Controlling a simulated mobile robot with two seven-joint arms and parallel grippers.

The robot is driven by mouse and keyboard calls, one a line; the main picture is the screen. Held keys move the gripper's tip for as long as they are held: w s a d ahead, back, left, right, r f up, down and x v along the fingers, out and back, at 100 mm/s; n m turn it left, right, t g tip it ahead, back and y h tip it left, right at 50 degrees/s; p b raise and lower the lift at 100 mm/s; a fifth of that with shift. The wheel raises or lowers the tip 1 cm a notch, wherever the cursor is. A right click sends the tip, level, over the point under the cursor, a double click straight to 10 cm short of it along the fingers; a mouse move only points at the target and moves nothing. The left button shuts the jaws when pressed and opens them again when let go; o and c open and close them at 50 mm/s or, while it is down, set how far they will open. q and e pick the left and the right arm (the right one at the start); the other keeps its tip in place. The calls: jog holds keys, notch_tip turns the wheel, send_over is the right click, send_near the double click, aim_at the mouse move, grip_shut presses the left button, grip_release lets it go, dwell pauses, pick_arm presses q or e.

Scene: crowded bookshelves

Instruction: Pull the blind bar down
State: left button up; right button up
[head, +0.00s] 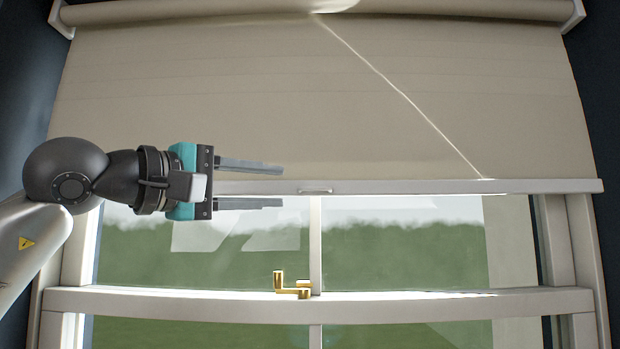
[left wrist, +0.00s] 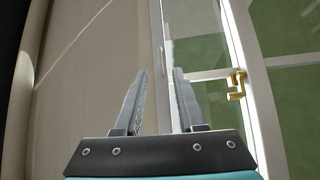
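The fingertips end a little left of the handle. Contact with the bar cannot be made out. My right gripper is not in view.
Below the bar is the window, with a white middle rail (head: 420,306) and a brass latch (head: 293,288), also seen in the left wrist view (left wrist: 236,85). The blind's roller (head: 200,12) is at the top. Dark walls stand at both sides.

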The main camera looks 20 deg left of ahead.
aim_at(312, 188)
pick_arm(q)
jog(key=p+x, duration=0.2)
jog(key=x, duration=0.4)
jog(key=shift+w+d+r, duration=0.1)
jog(key=shift+w+d, duration=0.1)
jog(key=shift+w, duration=0.1)
jog(key=shift+w+d, duration=0.2)
jog(key=shift+w, duration=0.15)
jog(key=shift+w+d, duration=0.15)
jog(key=shift+w, duration=0.1)
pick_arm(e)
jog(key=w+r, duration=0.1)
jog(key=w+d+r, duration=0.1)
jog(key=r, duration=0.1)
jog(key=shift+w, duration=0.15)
pick_arm(q)
grip_shut()
